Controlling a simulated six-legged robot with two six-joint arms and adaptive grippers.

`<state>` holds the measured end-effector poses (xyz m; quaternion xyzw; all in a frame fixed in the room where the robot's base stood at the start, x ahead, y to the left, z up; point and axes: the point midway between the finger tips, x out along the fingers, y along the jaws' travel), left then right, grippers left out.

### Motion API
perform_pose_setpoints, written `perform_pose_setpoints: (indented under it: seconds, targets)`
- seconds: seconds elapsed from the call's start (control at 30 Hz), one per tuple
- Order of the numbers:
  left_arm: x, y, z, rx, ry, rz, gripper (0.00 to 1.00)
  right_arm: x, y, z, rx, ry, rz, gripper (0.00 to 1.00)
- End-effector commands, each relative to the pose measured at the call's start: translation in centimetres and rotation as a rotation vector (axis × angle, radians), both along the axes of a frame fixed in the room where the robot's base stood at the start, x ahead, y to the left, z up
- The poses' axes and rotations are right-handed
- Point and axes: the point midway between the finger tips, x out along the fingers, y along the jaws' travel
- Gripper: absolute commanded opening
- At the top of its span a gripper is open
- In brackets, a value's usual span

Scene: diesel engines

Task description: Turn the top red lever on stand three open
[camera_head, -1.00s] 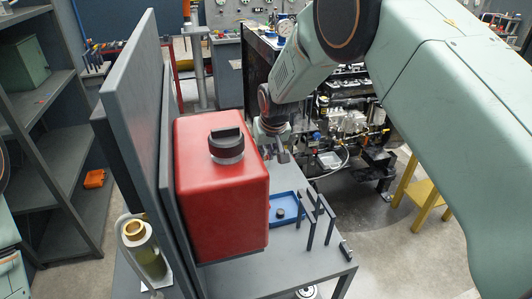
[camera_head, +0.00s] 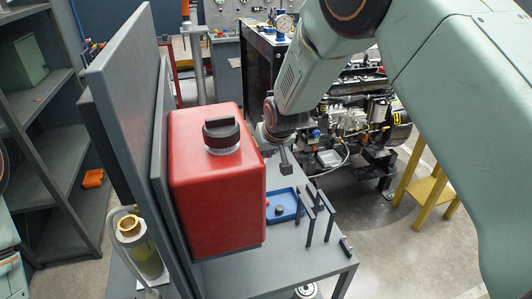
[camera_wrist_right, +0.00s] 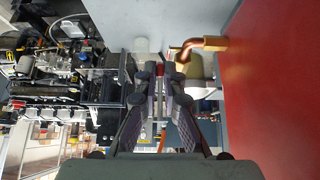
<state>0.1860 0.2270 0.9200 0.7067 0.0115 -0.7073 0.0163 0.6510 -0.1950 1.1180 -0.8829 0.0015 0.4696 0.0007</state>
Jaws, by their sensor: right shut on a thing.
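The large red tank (camera_head: 217,180) with a black cap (camera_head: 221,132) stands on a grey stand (camera_head: 290,268) against an upright grey panel. My right gripper (camera_head: 286,166) is just to the right of the tank, pointing down. In the right wrist view its fingers (camera_wrist_right: 160,72) come together on a small red piece (camera_wrist_right: 160,67), which looks like the red lever's end. Most of the lever is hidden by the fingers. A copper-coloured bent pipe (camera_wrist_right: 203,44) is close to the right of the fingertips. My left gripper is not in view.
A blue tray (camera_head: 284,206) and dark upright brackets (camera_head: 318,212) are on the stand in front of the gripper. A diesel engine (camera_head: 355,115) is behind. A yellow stool (camera_head: 427,190) stands at right. Grey shelves (camera_head: 65,205) stand at left.

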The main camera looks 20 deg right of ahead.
Motion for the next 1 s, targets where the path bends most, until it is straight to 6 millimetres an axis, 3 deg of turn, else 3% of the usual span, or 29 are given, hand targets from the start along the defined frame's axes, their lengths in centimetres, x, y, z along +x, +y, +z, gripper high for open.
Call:
perform_pose_setpoints:
  seconds: [0.03, 0.6, 1.0]
  targets:
    - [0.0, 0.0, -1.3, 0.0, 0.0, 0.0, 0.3, -0.3, 0.0, -0.8, -0.001, -0.033, -0.001, 0.0]
    - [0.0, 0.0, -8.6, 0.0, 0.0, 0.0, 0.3, -1.5, 0.0, -3.1, -0.001, -0.412, 0.0, 0.0]
    - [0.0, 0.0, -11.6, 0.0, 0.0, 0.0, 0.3, -1.7, 0.0, -3.7, -0.003, -0.553, 0.0, 0.0]
